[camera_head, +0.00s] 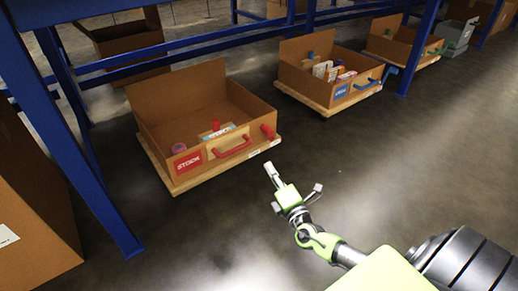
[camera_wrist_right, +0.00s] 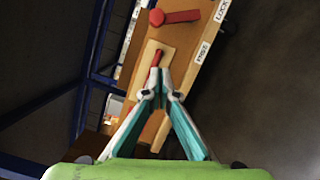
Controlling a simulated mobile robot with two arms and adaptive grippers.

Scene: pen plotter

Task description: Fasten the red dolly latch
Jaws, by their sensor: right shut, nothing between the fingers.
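The red dolly latch (camera_head: 268,131) sits at the right front corner of the nearest cardboard box's dolly. In the right wrist view the red latch (camera_wrist_right: 180,17) shows a round knob at its left end and a bar reaching right, near labels reading LOCK and FREE. My right gripper (camera_head: 270,168) is in front of the dolly, apart from the latch, over the floor. Its fingers (camera_wrist_right: 158,92) meet at the tips, shut and empty. The red handle (camera_head: 232,147) is on the box front; part of it shows just beyond the fingertips in the wrist view. My left gripper is out of view.
The open box (camera_head: 200,92) has a red STOCK label and holds small items. Its wooden dolly (camera_head: 190,183) stands on the floor. Another box with a blue handle (camera_head: 366,84) and one with green parts stand farther right. A blue rack post (camera_head: 90,160) stands at left. Floor in front is clear.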

